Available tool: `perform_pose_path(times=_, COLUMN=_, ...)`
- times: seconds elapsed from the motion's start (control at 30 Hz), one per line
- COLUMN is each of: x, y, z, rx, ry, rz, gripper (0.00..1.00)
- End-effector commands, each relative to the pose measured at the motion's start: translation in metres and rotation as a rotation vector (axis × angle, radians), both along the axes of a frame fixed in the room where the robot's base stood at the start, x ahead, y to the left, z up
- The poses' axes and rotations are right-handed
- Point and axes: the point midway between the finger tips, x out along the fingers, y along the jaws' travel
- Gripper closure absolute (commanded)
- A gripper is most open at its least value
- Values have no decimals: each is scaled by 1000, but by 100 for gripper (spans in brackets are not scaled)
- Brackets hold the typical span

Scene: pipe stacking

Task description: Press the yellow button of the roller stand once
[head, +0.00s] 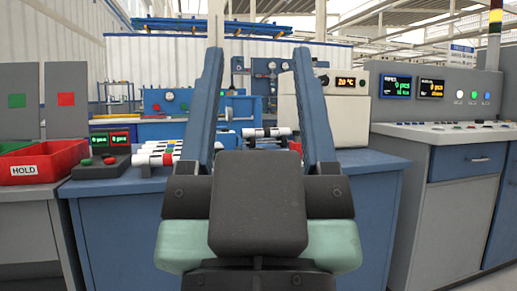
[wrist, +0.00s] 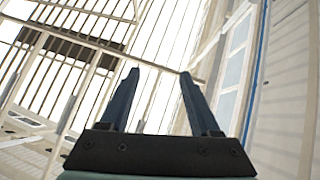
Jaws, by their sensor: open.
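My gripper (head: 258,54) stands upright in the middle of the head view, its two long blue fingers spread apart with nothing between them. It also shows open and empty in the wrist view (wrist: 159,74), pointing toward the building's upper structure. Behind my gripper is a blue workbench (head: 115,235) with white pipes (head: 152,160), some with red ends, lying at its left. I cannot make out the roller stand or its yellow button with certainty; my gripper and arm hide the middle of the bench.
A dark button box (head: 102,167) and a red bin (head: 45,165) marked HOLD are at the left. A grey console (head: 440,112) with lit buttons is at the right.

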Motion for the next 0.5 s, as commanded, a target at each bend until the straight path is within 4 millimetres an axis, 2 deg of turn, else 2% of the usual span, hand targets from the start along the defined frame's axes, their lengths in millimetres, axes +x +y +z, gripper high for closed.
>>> perform_pose_path(times=0.03, x=0, y=0, z=0, rx=0, ry=0, rz=0, gripper=40)
perform_pose_path(times=0.37, x=0, y=0, z=0, rx=0, ry=0, rz=0, gripper=100)
perform_pose_path(times=0.5, x=0, y=0, z=0, rx=0, ry=0, rz=0, gripper=100)
